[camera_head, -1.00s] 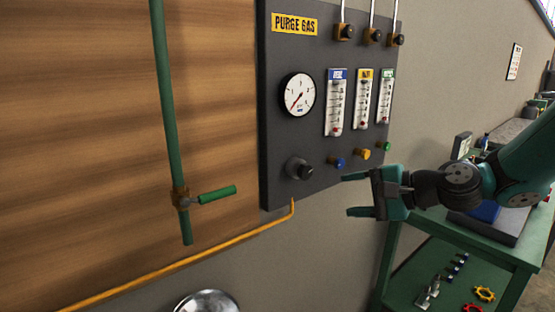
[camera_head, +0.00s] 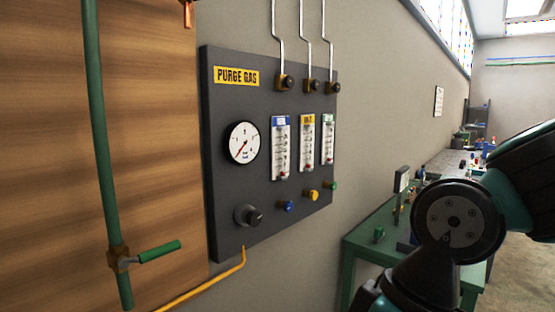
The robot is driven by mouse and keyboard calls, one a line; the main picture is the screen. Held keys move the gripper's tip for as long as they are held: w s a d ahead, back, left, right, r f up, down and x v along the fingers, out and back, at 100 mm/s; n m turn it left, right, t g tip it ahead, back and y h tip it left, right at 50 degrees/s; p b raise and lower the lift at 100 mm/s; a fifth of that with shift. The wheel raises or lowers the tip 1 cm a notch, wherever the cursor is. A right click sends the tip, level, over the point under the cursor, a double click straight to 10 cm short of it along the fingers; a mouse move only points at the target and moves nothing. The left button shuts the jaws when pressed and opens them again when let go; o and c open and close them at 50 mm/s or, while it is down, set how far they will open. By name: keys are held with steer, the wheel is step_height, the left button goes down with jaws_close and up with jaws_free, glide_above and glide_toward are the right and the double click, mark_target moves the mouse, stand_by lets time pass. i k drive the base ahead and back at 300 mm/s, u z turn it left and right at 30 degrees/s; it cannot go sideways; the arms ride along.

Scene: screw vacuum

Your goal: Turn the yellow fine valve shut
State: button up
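The yellow fine valve (camera_head: 313,195) is a small knob low on the dark purge gas panel (camera_head: 225,165). It sits below the flowmeter with the yellow label (camera_head: 307,140), between the blue knob (camera_head: 287,206) and the green knob (camera_head: 333,185). Nothing covers it, and whether it is open or shut cannot be read at this size. My arm is at the lower right, well apart from the panel. My gripper is not in the picture; only arm links show.
A black knob (camera_head: 248,215) and a round gauge (camera_head: 243,142) are on the panel's left side. A green pipe with a green-handled lever (camera_head: 160,251) stands at the left. A green bench (camera_head: 367,239) with small items is right of the panel. The space before the panel is clear.

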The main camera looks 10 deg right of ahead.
mark_target(313, 195)
steer(key=u, duration=0.55)
steer(key=k, duration=1.3)
steer(key=i, duration=0.5)
steer(key=z, duration=0.75)
steer(key=i, duration=1)
steer(key=u, duration=0.2)
